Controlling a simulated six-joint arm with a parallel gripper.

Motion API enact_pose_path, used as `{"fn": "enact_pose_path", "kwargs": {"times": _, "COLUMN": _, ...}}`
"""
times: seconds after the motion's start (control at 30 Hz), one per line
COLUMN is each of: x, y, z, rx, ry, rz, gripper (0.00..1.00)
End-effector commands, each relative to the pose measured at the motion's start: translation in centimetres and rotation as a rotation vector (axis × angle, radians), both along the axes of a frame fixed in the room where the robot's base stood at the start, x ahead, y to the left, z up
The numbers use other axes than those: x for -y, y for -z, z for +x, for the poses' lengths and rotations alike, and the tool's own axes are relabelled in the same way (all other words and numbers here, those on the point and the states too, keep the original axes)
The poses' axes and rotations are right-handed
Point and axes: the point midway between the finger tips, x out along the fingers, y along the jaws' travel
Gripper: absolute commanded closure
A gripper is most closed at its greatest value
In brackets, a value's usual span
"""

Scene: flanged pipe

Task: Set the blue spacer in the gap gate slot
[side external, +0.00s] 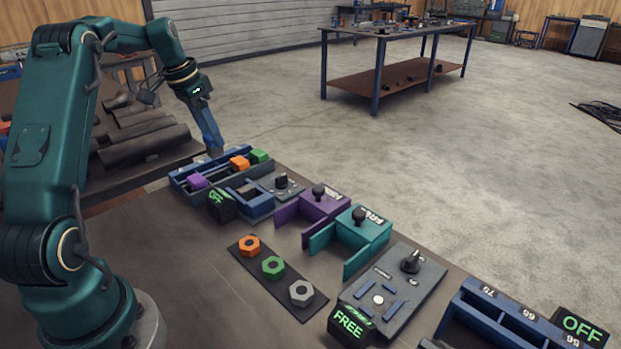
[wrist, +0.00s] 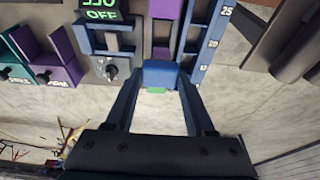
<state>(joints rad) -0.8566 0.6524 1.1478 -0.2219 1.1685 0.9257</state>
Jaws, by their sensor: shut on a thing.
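My gripper (wrist: 160,85) is shut on the blue spacer (wrist: 161,73), which sits between the fingertips in the wrist view. In the side view my gripper (side external: 214,150) points down at the far end of the spacer rack (side external: 175,182); I cannot make the spacer out clearly there. A blue U-shaped fixture with an open slot (side external: 250,198), which looks like the gap gate, stands beside the rack. It also shows in the wrist view (wrist: 88,36), left of the spacer. Its slot appears empty. An OFF display (side external: 220,204) stands by it.
Purple (side external: 318,205) and teal (side external: 358,230) clamps, a mat of nuts (side external: 273,268) and a FREE display (side external: 349,322) are nearer. Bench between them is clear.

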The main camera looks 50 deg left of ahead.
Motion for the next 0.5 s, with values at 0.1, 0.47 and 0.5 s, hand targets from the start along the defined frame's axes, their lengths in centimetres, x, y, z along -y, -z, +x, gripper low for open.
{"fn": "enact_pose_path", "kwargs": {"times": 0.1, "x": -0.1, "y": -1.3, "z": 0.1, "rx": 0.002, "ry": 0.0, "rz": 0.002, "gripper": 1.0}}
{"fn": "enact_pose_path", "kwargs": {"times": 0.47, "x": 0.0, "y": -4.4, "z": 0.0, "rx": 0.001, "ry": 0.001, "rz": 0.001, "gripper": 1.0}}
{"fn": "enact_pose_path", "kwargs": {"times": 0.5, "x": -0.1, "y": -4.7, "z": 0.1, "rx": 0.002, "ry": -0.001, "rz": 0.002, "gripper": 1.0}}
